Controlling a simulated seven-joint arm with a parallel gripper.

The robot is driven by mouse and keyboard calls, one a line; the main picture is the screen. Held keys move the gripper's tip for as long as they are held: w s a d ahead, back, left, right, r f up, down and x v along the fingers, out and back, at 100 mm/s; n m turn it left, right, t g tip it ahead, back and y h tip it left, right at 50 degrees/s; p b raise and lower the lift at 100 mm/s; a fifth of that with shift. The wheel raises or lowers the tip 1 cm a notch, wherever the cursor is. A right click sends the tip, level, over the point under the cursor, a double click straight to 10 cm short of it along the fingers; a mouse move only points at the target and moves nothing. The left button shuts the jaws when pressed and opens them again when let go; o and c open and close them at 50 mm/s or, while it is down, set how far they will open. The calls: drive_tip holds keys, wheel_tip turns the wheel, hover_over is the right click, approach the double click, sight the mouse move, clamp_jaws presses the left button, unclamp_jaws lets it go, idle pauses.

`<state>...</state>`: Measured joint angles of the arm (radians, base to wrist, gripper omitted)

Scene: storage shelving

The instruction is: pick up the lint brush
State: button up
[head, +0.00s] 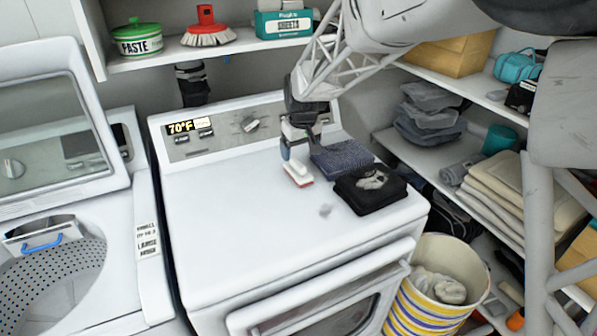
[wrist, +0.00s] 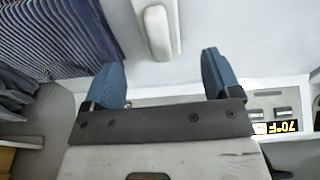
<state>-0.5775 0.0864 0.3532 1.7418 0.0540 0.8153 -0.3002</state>
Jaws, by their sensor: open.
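The lint brush (head: 298,173) appears to be the small white and red item lying on top of the white dryer, left of the folded clothes. In the wrist view, a white elongated piece of the brush (wrist: 158,32) shows beyond the fingertips, roughly centred between them. My gripper (head: 300,146) is above and just behind the brush in the head view, pointing down. The wrist view shows its two blue fingers (wrist: 160,78) spread apart with nothing between them. The brush's underside is hidden.
A folded blue cloth (head: 341,157) and a folded black garment (head: 370,188) lie close to the right of the brush. The dryer top (head: 230,215) is clear to the left and front. The control panel (head: 225,127) rises behind. A striped basket (head: 435,300) stands at the right.

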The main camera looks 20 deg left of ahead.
sight(298, 162)
drive_tip(key=shift+w+a+f, duration=0.1)
drive_tip(key=shift+f, duration=1.15)
drive_tip(key=shift+f, duration=0.15)
drive_tip(key=shift+w+a+f, duration=0.15)
drive_tip(key=shift+a+f, duration=0.05)
drive_tip(key=shift+f, duration=1.05)
drive_tip(key=shift+w+a+f, duration=0.15)
drive_tip(key=shift+f, duration=1.05)
drive_tip(key=shift+c, duration=0.5)
drive_tip(key=c, duration=0.9)
drive_tip(key=shift+c, duration=0.2)
drive_tip(key=shift+r, duration=0.15)
